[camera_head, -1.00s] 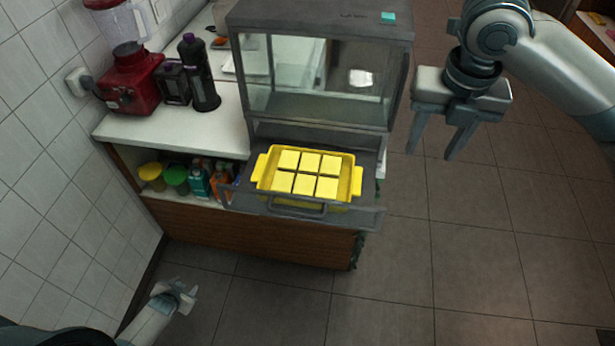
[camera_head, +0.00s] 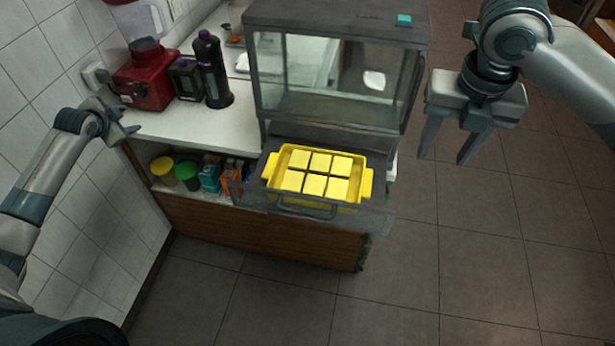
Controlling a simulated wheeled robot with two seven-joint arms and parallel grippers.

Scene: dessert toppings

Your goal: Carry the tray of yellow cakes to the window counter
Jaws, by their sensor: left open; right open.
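A yellow tray (camera_head: 366,184) with a handle at each end holds several square yellow cakes (camera_head: 319,162). My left gripper (camera_head: 134,125) is at the left, by the counter's left end and the tiled wall, well apart from the tray. It is open and empty. My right gripper (camera_head: 444,152) hangs open and empty over the floor, to the right of the case, fingers pointing down. I cannot tell which surface is the window counter.
On the white counter (camera_head: 190,127) stand a red blender (camera_head: 145,77), a small dark device (camera_head: 187,80) and a dark bottle (camera_head: 212,72). Jars and bottles, including a green-lidded jar (camera_head: 187,175), fill the shelf below. The tiled floor (camera_head: 480,260) is clear at the front and right.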

